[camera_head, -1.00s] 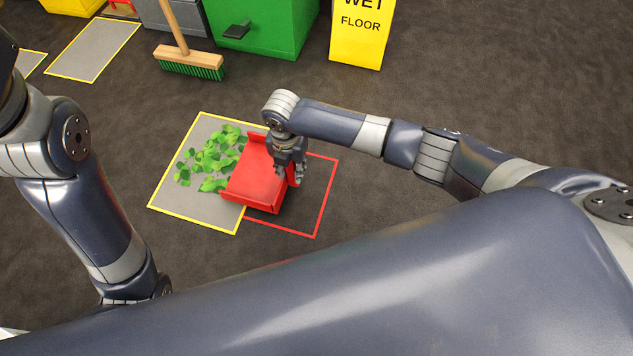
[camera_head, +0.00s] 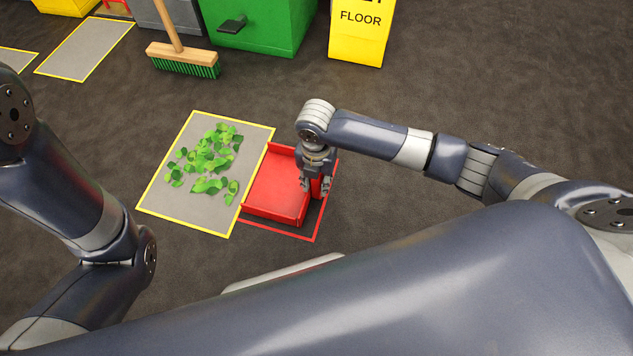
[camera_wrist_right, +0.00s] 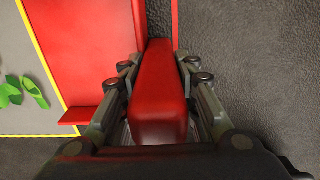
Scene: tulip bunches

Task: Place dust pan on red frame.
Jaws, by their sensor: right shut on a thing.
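The red dust pan (camera_head: 277,188) is over the red frame (camera_head: 280,232) on the floor, covering most of it. The frame's front edge and part of its right edge show. I cannot tell whether the pan touches the floor. My right gripper (camera_head: 316,190) is shut on the pan's red handle at its right side. In the right wrist view the handle (camera_wrist_right: 160,95) sits between both fingers (camera_wrist_right: 160,100), with the pan body (camera_wrist_right: 92,60) to the left. My left arm shows at the left, but its gripper is out of view.
A grey mat with a yellow border (camera_head: 160,205) lies left of the pan, with green leaves (camera_head: 208,160) on it. A broom (camera_head: 183,58), a green bin (camera_head: 262,25) and a yellow wet floor sign (camera_head: 358,35) stand behind. The floor to the right is clear.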

